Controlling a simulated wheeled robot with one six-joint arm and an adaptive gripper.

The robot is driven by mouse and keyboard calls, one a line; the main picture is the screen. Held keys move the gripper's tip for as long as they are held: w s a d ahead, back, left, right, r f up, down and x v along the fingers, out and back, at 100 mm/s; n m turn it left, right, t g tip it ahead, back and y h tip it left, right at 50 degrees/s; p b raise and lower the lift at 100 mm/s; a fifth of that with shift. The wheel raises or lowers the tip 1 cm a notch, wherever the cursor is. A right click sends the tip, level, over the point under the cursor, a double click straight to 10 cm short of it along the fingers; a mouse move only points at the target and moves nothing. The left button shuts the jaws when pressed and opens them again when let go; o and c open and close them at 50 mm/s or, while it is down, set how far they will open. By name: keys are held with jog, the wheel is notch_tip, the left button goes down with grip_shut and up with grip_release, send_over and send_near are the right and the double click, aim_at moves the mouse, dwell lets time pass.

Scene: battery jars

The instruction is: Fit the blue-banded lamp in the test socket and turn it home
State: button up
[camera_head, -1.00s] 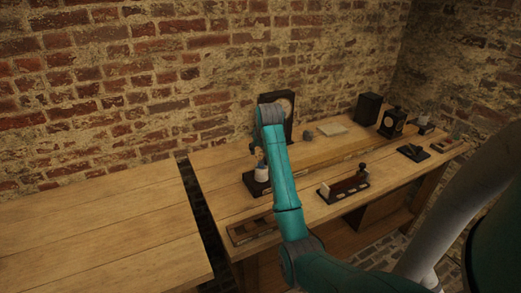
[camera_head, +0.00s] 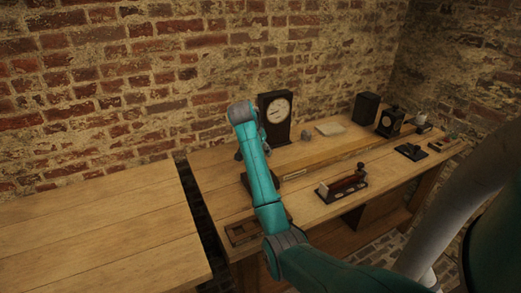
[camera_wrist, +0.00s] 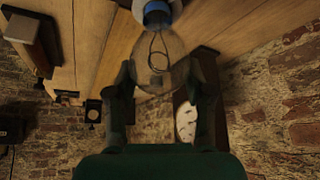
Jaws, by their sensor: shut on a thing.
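The lamp is a clear glass bulb (camera_wrist: 158,50) with a visible wire filament and a blue band (camera_wrist: 157,9) at its cap end. In the wrist view my gripper (camera_wrist: 160,72) is shut on the glass, one dark finger on each side. The blue band sits against a pale round rim (camera_wrist: 138,10), which looks like the test socket, cut off by the frame's top edge. I cannot tell how deep the cap is in it. In the head view my arm hides the lamp and most of the socket; only a bit of dark base (camera_head: 246,184) shows.
A dark-cased clock (camera_head: 274,116) stands behind my arm. A low device with a reddish bar (camera_head: 343,186) is right of it. A shallow wooden tray (camera_head: 240,232) lies at the front left. Black boxes (camera_head: 366,109) stand farther right. The left bench (camera_head: 90,235) is bare.

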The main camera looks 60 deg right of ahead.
jog(key=shift+s+f+m+g, duration=0.15)
jog(key=shift+m+g, duration=0.35)
jog(key=shift+m, duration=0.3)
jog(key=o, duration=1)
jog(key=shift+o, duration=0.2)
jog(key=shift+n, duration=0.3)
